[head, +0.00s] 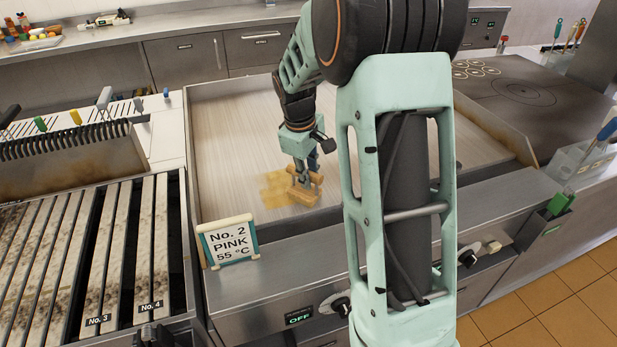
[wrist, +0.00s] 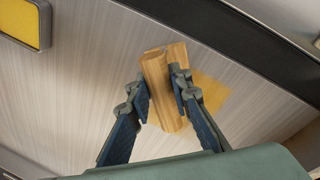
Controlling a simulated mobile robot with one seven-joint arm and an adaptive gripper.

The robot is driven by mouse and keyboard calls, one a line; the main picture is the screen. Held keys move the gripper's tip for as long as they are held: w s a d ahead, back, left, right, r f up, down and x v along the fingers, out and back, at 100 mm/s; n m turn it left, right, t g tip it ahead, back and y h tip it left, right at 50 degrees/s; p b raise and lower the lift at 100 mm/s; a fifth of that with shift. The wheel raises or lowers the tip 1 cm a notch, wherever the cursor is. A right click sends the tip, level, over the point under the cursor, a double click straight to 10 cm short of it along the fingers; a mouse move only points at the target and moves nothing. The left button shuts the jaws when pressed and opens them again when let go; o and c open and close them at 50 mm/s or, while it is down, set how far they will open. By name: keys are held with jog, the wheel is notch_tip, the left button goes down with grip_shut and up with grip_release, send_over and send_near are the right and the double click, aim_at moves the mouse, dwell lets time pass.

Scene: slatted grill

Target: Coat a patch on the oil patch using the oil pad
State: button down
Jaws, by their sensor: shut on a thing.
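The oil pad (head: 306,192) is a light wooden block on the slatted-looking steel plate, near its front left. In the wrist view the pad (wrist: 155,82) shows as a tan block between my fingers. My gripper (head: 302,172) is above it and shut on it; its fingers also show in the wrist view (wrist: 160,97). The oil patch (head: 272,187) is a yellow translucent area on the plate, beside and partly under the pad. In the wrist view the patch (wrist: 211,94) shows to the right of the pad, partly hidden by a finger. I cannot tell whether the pad's underside touches the plate.
A sign (head: 228,242) reading "No. 2 PINK 55 °C" stands at the plate's front left edge. A slatted grill (head: 120,235) lies left. Raised walls bound the plate; its back (head: 235,115) is clear. A yellow panel (wrist: 17,20) shows upper left in the wrist view.

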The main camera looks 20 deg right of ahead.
jog(key=shift+w+r+p, duration=0.15)
jog(key=shift+w+p, duration=0.55)
jog(key=shift+w, duration=1.2)
jog(key=shift+w+p, duration=0.4)
jog(key=shift+w, duration=0.85)
jog(key=shift+w+p, duration=1.2)
jog(key=shift+w, duration=1.15)
jog(key=shift+w+f+p, duration=0.2)
jog(key=shift+w+p, duration=0.45)
jog(key=shift+w, duration=0.75)
jog(key=shift+d, duration=1.25)
jog(key=shift+s+f+b, duration=0.1)
jog(key=shift+s+b, duration=1.8)
jog(key=shift+s, duration=2.5)
jog(key=shift+s+r+b, duration=0.15)
jog(key=shift+s+b, duration=0.25)
jog(key=shift+s, duration=1.2)
jog(key=shift+s+r+b, duration=0.1)
jog(key=shift+s+b, duration=0.3)
jog(key=shift+s, duration=1.2)
jog(key=shift+r+p, duration=2.25)
jog(key=shift+r, duration=0.75)
